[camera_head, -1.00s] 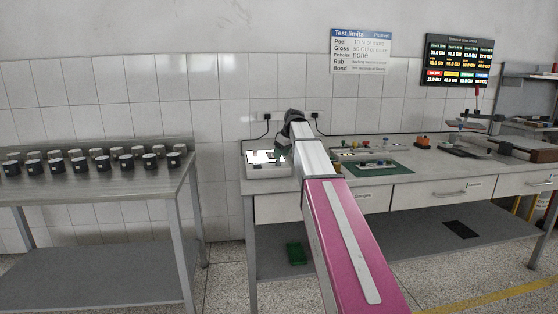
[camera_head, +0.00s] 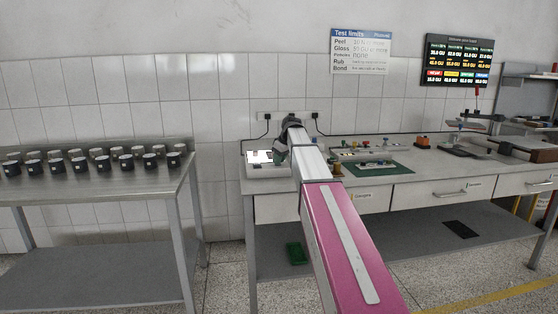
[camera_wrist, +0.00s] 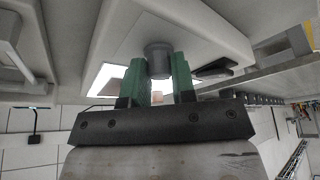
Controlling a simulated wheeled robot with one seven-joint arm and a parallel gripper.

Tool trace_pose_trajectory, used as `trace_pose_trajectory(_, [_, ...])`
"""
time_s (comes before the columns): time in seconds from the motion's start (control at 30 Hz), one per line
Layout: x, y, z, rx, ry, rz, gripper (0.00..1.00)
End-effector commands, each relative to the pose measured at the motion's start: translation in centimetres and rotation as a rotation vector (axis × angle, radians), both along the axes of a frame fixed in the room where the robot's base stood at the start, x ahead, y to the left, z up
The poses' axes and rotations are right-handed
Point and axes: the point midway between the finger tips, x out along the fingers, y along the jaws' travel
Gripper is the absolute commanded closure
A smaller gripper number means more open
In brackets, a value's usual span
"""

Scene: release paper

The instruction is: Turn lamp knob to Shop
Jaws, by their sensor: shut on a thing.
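The lamp unit (camera_head: 262,171) is a pale box with a bright white lit panel (camera_head: 260,157) at the left end of the right-hand bench. In the wrist view its pale face (camera_wrist: 195,30) fills the upper middle, with a round grey knob (camera_wrist: 158,58) on it. My gripper (camera_wrist: 159,72) has green fingers on both sides of the knob and is shut on it. Any marks around the knob, including Shop, cannot be read. In the head view my arm hides part of the unit, and the fingers are hard to make out.
The bench (camera_head: 400,185) also holds a green mat (camera_head: 375,169) with small items, to the right of my arm. A separate table (camera_head: 100,185) at left carries rows of black-and-grey pots. Sockets with plugs and cables are on the wall behind.

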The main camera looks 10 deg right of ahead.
Motion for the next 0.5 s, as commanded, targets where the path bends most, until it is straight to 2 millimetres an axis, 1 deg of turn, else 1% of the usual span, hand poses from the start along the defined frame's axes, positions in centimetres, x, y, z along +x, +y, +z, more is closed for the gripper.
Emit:
trace_pose_trajectory(0.27, [-0.16, 0.10, -0.01, 0.000, 0.000, -0.089, 0.99])
trace_pose_trajectory(0.5, [-0.24, 0.19, -0.02, 0.000, 0.000, -0.275, 0.99])
